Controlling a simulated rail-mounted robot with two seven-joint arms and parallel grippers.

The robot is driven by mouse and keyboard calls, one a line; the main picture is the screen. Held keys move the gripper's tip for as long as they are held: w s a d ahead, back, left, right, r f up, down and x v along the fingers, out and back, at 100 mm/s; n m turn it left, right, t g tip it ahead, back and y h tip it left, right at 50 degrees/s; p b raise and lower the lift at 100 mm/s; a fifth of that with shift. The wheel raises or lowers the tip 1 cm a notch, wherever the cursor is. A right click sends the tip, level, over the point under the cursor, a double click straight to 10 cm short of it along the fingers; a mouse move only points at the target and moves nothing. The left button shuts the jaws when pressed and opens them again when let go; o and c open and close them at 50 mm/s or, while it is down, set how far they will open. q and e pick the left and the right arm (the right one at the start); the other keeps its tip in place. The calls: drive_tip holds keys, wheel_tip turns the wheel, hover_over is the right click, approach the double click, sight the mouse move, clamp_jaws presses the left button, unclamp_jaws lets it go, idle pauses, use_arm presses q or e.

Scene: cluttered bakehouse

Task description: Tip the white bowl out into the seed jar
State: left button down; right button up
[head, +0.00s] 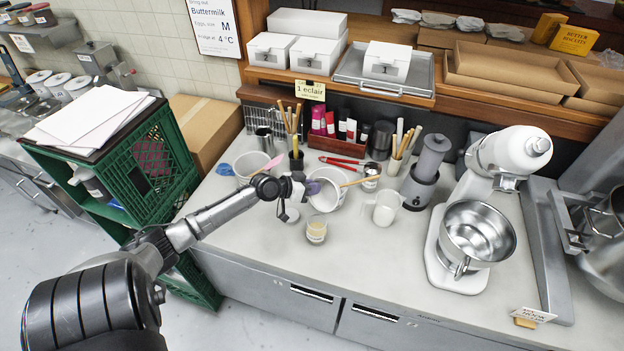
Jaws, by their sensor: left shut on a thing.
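My left gripper (304,189) reaches in from the left over the counter and is shut on the small white bowl (324,198). The bowl is tilted in the grip and sits above and slightly behind the seed jar. The seed jar (316,232) is a small clear jar with tan contents, standing upright on the counter near its front. The bowl and jar look apart. What is inside the bowl is too small to tell. My right gripper is not in view.
A white tub (342,177) with a wooden-handled tool stands just behind the bowl, and another tub (248,166) is to the left. A white jug (385,208) stands to the right. A stand mixer (476,238) is farther right. The counter front is clear.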

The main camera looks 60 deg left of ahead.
use_arm(q)
wheel_tip(320, 180, down, 4)
drive_tip(key=w+n+g+h+p, duration=0.2)
drive_tip(key=n+g+h, duration=0.1)
drive_tip(key=g, duration=0.8)
drive_tip(key=r+p, duration=0.2)
drive_tip(key=p, duration=0.1)
drive_tip(key=r+p, duration=0.1)
drive_tip(key=r, duration=0.1)
drive_tip(key=shift+a, duration=0.35)
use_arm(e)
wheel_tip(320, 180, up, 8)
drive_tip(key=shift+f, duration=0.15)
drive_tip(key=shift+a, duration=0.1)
